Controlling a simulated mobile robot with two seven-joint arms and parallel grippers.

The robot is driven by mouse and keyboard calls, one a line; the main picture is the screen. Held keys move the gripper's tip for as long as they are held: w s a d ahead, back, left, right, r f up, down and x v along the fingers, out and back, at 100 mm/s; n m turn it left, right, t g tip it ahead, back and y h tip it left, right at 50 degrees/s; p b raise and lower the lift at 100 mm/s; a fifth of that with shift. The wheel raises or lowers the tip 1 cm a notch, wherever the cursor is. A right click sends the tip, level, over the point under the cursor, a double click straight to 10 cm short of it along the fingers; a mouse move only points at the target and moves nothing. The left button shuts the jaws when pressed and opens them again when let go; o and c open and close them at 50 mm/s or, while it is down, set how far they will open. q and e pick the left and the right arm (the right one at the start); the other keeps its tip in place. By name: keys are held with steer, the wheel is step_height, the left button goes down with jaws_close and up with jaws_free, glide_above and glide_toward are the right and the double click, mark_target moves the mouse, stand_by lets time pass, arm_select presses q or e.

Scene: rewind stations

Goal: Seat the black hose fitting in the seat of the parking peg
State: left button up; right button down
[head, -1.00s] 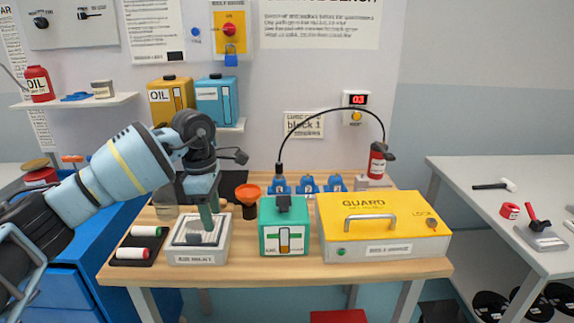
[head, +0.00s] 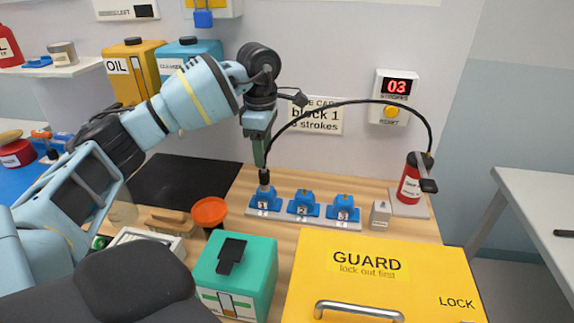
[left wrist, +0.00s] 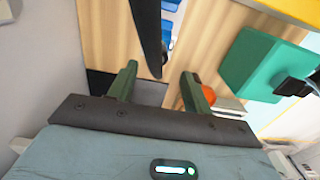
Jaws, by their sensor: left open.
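The black hose fitting (head: 264,178) stands upright on the blue block marked 1 (head: 263,195) in the head view. Its black hose (head: 345,102) arches right to a red canister (head: 408,183). My left gripper (head: 261,160) is just above the fitting, pointing down. In the left wrist view the gripper (left wrist: 158,82) is open, with the dark hose (left wrist: 146,35) showing between its fingers. I cannot tell whether they touch it. A small grey labelled block (head: 380,216), possibly the parking peg, stands right of the blue blocks; its seat is not clear. My right gripper is not in view.
Blue blocks 2 (head: 304,204) and 3 (head: 343,208) stand beside block 1. A yellow guard box (head: 440,262), a teal box (head: 262,262) and an orange funnel (head: 209,211) are in front. A black mat (head: 185,182) lies bare at left.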

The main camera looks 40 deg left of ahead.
mark_target(264, 172)
arm_select(q)
steer(key=shift+w+r, duration=0.1)
steer(key=shift+w, duration=0.15)
steer(key=shift+s, duration=0.25)
steer(key=shift+f, duration=1.2)
steer(key=shift+a+f, duration=0.1)
steer(key=shift+f, duration=2.55)
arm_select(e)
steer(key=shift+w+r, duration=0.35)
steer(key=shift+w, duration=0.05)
arm_select(q)
jaws_close()
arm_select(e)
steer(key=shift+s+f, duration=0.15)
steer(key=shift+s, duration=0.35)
